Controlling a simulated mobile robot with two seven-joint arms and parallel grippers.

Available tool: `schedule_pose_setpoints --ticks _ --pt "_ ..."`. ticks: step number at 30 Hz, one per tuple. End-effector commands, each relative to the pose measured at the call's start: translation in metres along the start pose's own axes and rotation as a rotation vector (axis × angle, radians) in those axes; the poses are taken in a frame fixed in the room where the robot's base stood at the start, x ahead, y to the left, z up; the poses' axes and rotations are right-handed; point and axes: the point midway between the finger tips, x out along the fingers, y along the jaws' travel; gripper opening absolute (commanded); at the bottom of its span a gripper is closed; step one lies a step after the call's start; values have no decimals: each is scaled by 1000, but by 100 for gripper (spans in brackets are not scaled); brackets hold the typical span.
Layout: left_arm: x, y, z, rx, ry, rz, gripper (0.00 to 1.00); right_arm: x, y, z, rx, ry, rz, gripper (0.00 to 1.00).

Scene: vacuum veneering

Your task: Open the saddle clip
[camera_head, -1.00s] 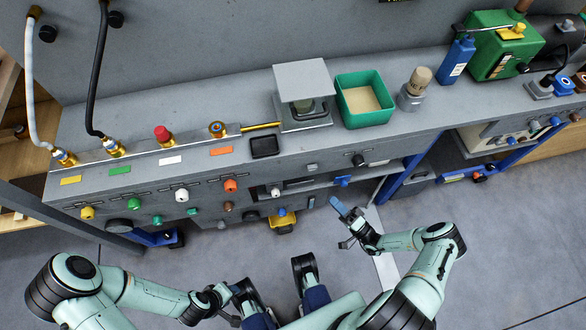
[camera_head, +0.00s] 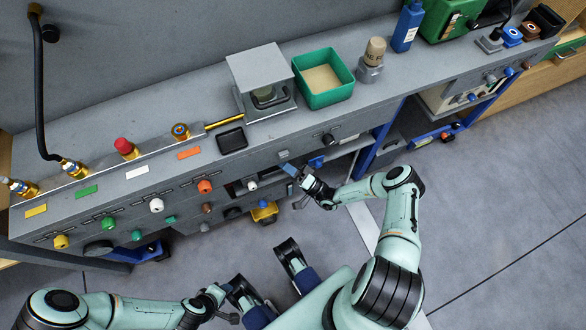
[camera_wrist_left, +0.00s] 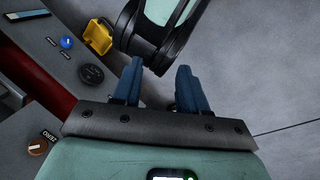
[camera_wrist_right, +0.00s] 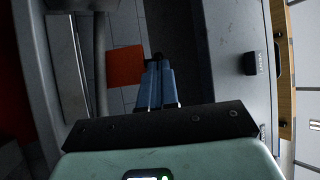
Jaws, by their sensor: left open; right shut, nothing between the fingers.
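I cannot pick out the saddle clip with certainty in any view. My right gripper (camera_head: 291,169) is shut and empty at the bench front, near the openings below the bench top. In the right wrist view its blue fingers (camera_wrist_right: 158,78) are together and point into a gap between grey panels, with an orange-red patch (camera_wrist_right: 125,66) beyond them. My left gripper (camera_wrist_left: 160,78) is open and empty, its blue fingers apart, well away from the bench front in the head view. A dark part of my own body shows just past its fingers.
The grey bench (camera_head: 110,155) carries brass fittings (camera_head: 75,169), a black tray (camera_head: 232,139), a grey press-like block (camera_head: 262,68), a green bin (camera_head: 320,95) and a blue bottle (camera_head: 408,27). Coloured knobs line its front. A yellow bin (camera_head: 264,212) sits below. Floor at right is clear.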

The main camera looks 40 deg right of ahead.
Motion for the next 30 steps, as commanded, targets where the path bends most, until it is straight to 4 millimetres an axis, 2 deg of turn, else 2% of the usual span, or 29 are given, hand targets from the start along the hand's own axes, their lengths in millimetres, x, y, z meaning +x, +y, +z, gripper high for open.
schedule_pose_setpoints --ticks 14,17,21,25,30 --pt "-2 1 1 0 -2 0 43 6 -1 0 3 0 3 0" --pt "-13 4 13 3 -37 2 43 9 -5 -2 18 0 24 0" --pt "-35 12 40 9 -114 5 43 14 -9 -6 53 1 76 0" --pt "-46 13 47 9 -140 2 43 17 -8 -8 79 0 116 0" --pt "-48 12 51 8 -153 -1 43 17 -6 -8 93 0 136 0"
